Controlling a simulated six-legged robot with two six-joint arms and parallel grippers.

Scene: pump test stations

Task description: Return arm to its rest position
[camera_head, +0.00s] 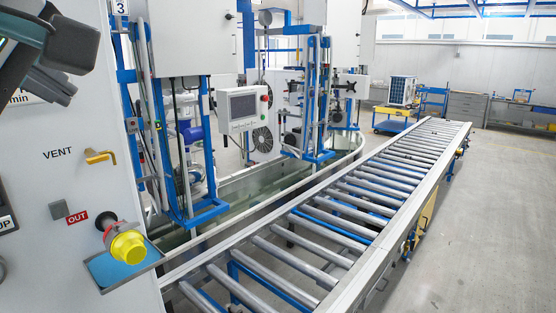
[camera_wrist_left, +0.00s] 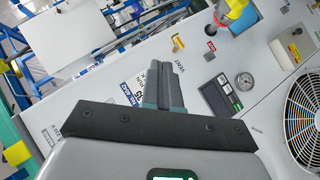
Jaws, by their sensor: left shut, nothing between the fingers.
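My left gripper (camera_head: 66,94) is at the top left in the head view, raised in front of a white panel (camera_head: 55,190). Its dark fingers are shut together with nothing between them. In the left wrist view the closed fingers of the left gripper (camera_wrist_left: 178,43) point up the picture, in front of the panel face (camera_wrist_left: 150,95) with its printed labels. The fingers seem clear of the panel's fittings; the exact gap cannot be told. The rest of the left arm is mostly out of frame. My right gripper is in neither view.
The panel carries a yellow VENT handle (camera_head: 99,157) and a yellow-capped OUT port (camera_head: 127,245) above a blue tray (camera_head: 106,271). A roller conveyor (camera_head: 330,215) runs to the back right. Open floor (camera_head: 470,230) lies right.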

